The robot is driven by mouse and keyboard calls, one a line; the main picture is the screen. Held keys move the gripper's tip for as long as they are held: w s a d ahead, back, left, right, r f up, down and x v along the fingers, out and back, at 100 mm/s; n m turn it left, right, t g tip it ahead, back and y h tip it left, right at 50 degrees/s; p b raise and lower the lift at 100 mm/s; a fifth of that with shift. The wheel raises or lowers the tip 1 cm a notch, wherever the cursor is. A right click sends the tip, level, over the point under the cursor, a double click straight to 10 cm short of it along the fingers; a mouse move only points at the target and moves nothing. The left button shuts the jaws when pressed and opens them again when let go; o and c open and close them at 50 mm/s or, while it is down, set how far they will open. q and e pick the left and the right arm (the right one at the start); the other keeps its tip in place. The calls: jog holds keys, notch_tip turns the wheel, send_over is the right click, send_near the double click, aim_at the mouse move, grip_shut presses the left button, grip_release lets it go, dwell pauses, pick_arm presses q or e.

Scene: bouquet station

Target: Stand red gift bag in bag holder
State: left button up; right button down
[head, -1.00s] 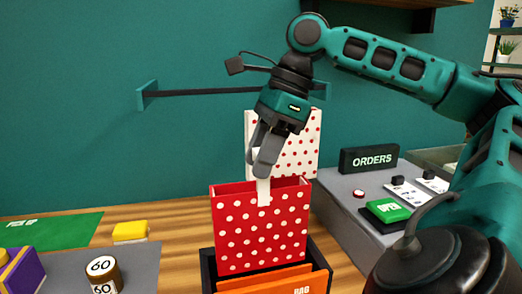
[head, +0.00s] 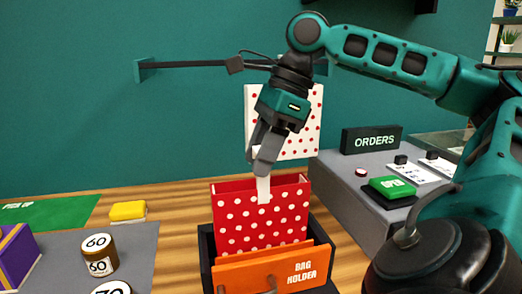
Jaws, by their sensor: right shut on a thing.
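The red gift bag (head: 240,222) with white dots is upright in the head view, its lower part inside the bag holder (head: 285,268), a dark box with an orange front panel. The panel hides the bag's bottom, so I cannot tell whether it rests on the holder's floor. My right gripper (head: 264,168) is above the bag, shut on the bag's white tab (head: 264,189). My left gripper is not in view.
A white bag with red dots (head: 300,140) hangs by the wall behind my right gripper. An ORDERS sign (head: 371,140) and green button (head: 392,187) are on the grey counter at right. Jars (head: 98,254), a yellow block (head: 128,210) and a purple box (head: 15,250) are at left.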

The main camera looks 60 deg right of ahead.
dwell(0.4)
jog(key=c, duration=0.5)
grip_release()
jog(key=shift+r, duration=0.1)
jog(key=p+v, duration=0.3)
jog(key=v, duration=0.9)
jog(key=shift+r+p, duration=0.35)
jog(key=shift+s, duration=0.15)
